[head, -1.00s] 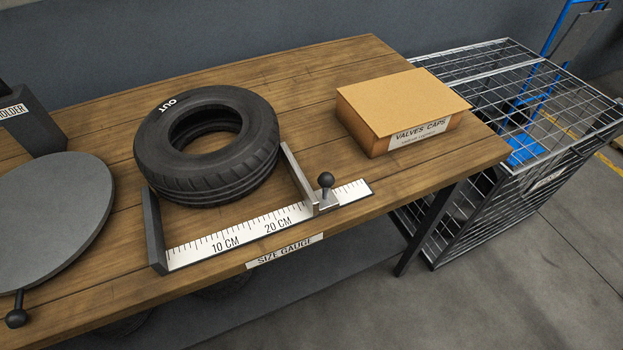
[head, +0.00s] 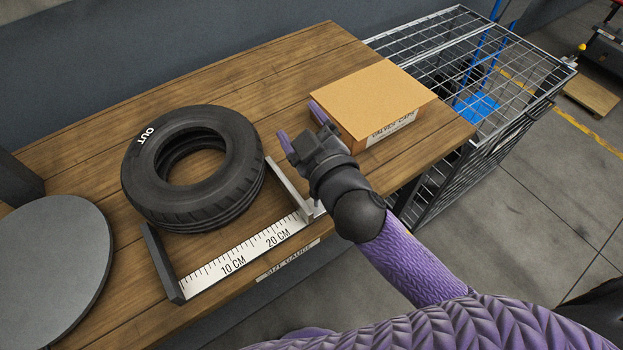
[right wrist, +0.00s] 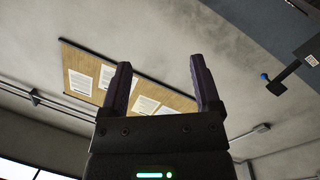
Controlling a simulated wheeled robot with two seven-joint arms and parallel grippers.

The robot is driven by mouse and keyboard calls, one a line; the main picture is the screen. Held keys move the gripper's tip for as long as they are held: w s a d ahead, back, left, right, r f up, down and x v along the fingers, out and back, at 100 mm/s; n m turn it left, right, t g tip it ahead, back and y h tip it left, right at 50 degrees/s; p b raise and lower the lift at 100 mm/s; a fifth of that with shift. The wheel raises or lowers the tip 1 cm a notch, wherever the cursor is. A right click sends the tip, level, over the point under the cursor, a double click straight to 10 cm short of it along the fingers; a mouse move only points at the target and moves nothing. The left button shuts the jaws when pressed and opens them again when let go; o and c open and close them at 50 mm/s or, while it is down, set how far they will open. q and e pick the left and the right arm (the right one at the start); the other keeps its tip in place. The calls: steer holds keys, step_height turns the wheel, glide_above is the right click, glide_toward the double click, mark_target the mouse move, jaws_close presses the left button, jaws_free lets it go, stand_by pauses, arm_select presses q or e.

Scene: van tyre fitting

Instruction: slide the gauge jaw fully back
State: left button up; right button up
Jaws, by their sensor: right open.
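The size gauge's white ruler (head: 225,266) lies along the table's front edge. Its fixed jaw (head: 163,265) stands at the left end. Its sliding jaw (head: 289,190) stands past the 20 CM mark, to the right of the tyre (head: 192,168). The tyre lies flat between the jaws, its word OUT facing up. The jaw's black knob is hidden behind my right arm. My right gripper (head: 300,123) is open and empty, above the table between the sliding jaw and the box. Its open fingers also show in the right wrist view (right wrist: 160,90), with nothing between them. My left gripper is not in view.
A cardboard box (head: 372,92) labelled for valves and caps sits close to my right gripper. A grey round plate (head: 50,255) is at the left. A wire cage (head: 500,110) stands beyond the table's right end.

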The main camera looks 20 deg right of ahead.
steer(key=s+a+r+n+g+y, duration=0.1)
steer(key=a+r+n+g+y, duration=0.1)
steer(key=a+r+n+y, duration=0.4)
steer(key=s+a+r+n+g+y, duration=0.15)
steer(key=a+n+y, duration=0.25)
steer(key=n+y, duration=0.45)
steer(key=s+a+f+n+g, duration=0.2)
steer(key=a+f+n+g, duration=0.1)
steer(key=n+g, duration=0.7)
steer(key=w+d+f+n+g+h, duration=0.1)
steer(key=d+f+n+g+h, duration=0.1)
steer(key=d+f+h, duration=0.55)
steer(key=w+d+f+n+g+h, duration=0.15)
steer(key=d+f+h, duration=0.25)
steer(key=d+h, duration=0.5)
steer(key=shift+n+y, duration=0.4)
steer(key=f, duration=0.3)
steer(key=a+f, duration=0.1)
steer(key=f, duration=0.5)
steer(key=shift+s+a+b, duration=0.2)
steer(key=shift+s+b, duration=0.1)
steer(key=shift+b, duration=0.1)
steer(key=shift+r, duration=0.1)
steer(key=shift+c, duration=0.2)
